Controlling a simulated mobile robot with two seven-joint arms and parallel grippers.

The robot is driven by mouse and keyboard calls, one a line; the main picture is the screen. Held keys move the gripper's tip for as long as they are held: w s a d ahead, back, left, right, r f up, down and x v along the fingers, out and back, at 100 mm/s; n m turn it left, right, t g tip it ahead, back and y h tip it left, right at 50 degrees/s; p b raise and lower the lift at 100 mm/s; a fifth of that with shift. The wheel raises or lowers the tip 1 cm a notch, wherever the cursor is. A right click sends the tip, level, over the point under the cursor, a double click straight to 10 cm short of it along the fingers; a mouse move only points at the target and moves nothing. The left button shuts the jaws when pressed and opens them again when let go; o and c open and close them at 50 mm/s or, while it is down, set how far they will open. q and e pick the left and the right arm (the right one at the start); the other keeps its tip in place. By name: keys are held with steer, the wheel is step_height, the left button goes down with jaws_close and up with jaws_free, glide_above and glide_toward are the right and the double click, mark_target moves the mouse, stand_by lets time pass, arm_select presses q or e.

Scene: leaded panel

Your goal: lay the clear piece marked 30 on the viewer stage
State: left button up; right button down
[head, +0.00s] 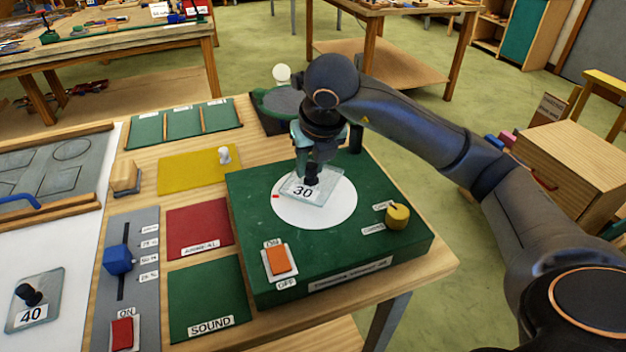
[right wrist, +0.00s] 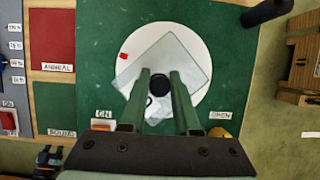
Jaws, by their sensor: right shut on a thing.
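The clear piece marked 30 (head: 325,194) is a square glass plate with a black knob. In the head view it is over the back part of the white round viewer stage (head: 315,216), on a green box. My right gripper (head: 311,176) is shut on the piece's knob from above. The right wrist view shows the gripper (right wrist: 160,82) around the knob and the clear piece (right wrist: 178,58) turned askew over the white disc (right wrist: 203,92). I cannot tell whether the piece touches the disc.
The green box (head: 410,253) has an orange switch (head: 278,260) and a yellow knob (head: 397,216). A clear piece marked 40 (head: 50,300) lies on the white surface at left. Red ANNEAL (head: 198,225) and green SOUND (head: 205,290) pads are bare.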

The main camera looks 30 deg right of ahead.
mark_target(313, 179)
steer(key=shift+w+d+f, duration=0.25)
steer(key=shift+d+f, duration=0.1)
steer(key=shift+f, duration=0.25)
steer(key=f, duration=0.3)
steer(key=shift+w+d+f+p, duration=0.1)
steer(key=shift+d+p, duration=0.1)
steer(key=shift+p, duration=0.15)
steer(key=shift+f, duration=0.1)
steer(key=shift+f, duration=0.1)
steer(key=c, duration=0.6)
jaws_free()
steer(key=shift+c, duration=0.2)
